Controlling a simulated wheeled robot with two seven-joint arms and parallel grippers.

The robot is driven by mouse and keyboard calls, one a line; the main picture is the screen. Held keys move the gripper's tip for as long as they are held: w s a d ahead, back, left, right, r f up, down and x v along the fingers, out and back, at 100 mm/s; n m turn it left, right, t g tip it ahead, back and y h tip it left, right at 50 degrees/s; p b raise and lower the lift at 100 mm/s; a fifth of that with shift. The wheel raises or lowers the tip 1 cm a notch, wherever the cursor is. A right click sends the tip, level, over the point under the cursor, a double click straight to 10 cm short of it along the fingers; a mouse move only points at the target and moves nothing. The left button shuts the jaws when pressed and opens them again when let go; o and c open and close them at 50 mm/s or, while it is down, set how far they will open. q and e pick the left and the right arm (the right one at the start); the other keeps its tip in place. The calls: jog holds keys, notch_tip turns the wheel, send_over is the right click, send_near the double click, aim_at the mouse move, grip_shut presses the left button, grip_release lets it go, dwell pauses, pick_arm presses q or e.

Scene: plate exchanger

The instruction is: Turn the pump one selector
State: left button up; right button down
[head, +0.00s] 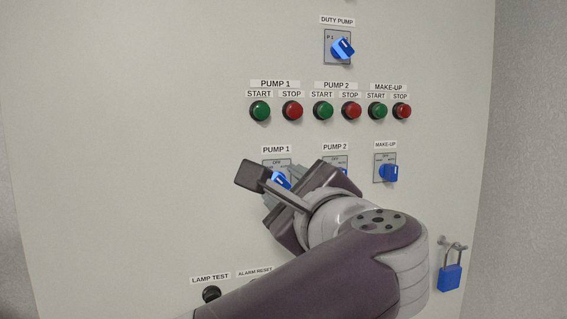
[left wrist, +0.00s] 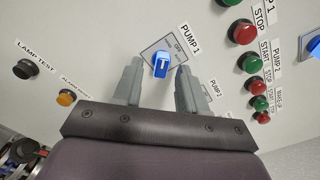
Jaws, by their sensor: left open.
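The pump one selector is a blue knob (head: 282,180) on a grey plate under the "PUMP 1" label, partly hidden by my left gripper in the head view. In the left wrist view the blue knob (left wrist: 161,64) shows whole, with a white mark on its face. My left gripper (head: 279,188) is open in front of the selector. In the left wrist view its two grey fingers (left wrist: 159,68) stand either side of the knob, with a gap on each side. My right gripper is not in view.
The pump 2 selector (head: 343,173) is partly behind my gripper, and the make-up selector (head: 389,173) is to its right. Green and red buttons (head: 292,110) run above, under the duty pump selector (head: 343,48). A lamp test button (head: 211,294) is below; a blue padlock (head: 449,277) hangs right.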

pick_arm(q)
jog(key=shift+x, duration=1.1)
jog(key=shift+s+d+r, duration=0.1)
jog(key=shift+s+d, duration=0.25)
jog(key=shift+s, duration=0.3)
jog(key=shift+w+a, duration=0.15)
jog(key=shift+w, duration=0.1)
grip_shut()
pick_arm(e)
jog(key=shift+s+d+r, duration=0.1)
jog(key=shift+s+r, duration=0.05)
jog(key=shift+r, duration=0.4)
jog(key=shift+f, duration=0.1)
